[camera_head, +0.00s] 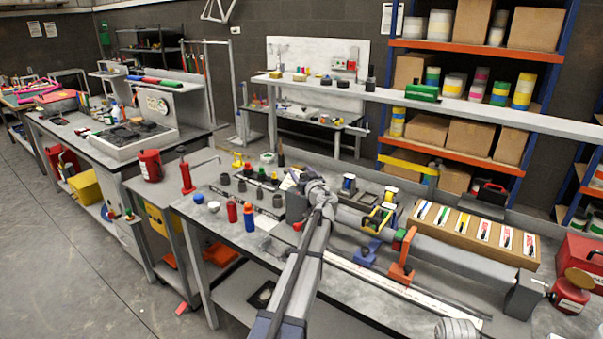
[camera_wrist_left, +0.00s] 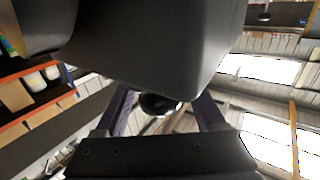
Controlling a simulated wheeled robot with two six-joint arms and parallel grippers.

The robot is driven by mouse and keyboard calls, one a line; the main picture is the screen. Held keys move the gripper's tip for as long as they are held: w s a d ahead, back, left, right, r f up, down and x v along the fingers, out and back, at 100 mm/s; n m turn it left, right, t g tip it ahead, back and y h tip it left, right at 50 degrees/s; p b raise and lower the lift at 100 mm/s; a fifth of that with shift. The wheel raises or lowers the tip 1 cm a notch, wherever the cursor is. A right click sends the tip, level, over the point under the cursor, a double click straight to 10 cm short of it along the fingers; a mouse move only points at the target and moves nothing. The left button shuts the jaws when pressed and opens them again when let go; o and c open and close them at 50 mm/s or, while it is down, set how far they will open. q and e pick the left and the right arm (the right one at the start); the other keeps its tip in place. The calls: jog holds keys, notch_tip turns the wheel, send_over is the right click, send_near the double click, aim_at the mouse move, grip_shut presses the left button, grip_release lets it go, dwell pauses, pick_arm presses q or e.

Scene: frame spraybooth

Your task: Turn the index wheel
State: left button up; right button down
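In the left wrist view the two dark fingers of my left gripper (camera_wrist_left: 163,112) stand apart. A dark round knob (camera_wrist_left: 160,104) shows between them, below a large dark grey body (camera_wrist_left: 150,45). Contact with the knob cannot be told. I cannot clearly make out the index wheel; my gripper and arm may hide it. My right gripper is not seen.
The long grey tube (camera_head: 450,252) runs right along the bench, with blue and orange clamps (camera_head: 402,262) on it. A cardboard tray of markers (camera_head: 472,235) lies behind. Bottles (camera_head: 249,216) and dark cups stand to the left. A shelf board (camera_head: 450,106) spans above.

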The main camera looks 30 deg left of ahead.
pick_arm(q)
jog(key=shift+s, duration=0.1)
jog(key=shift+v, duration=3.85)
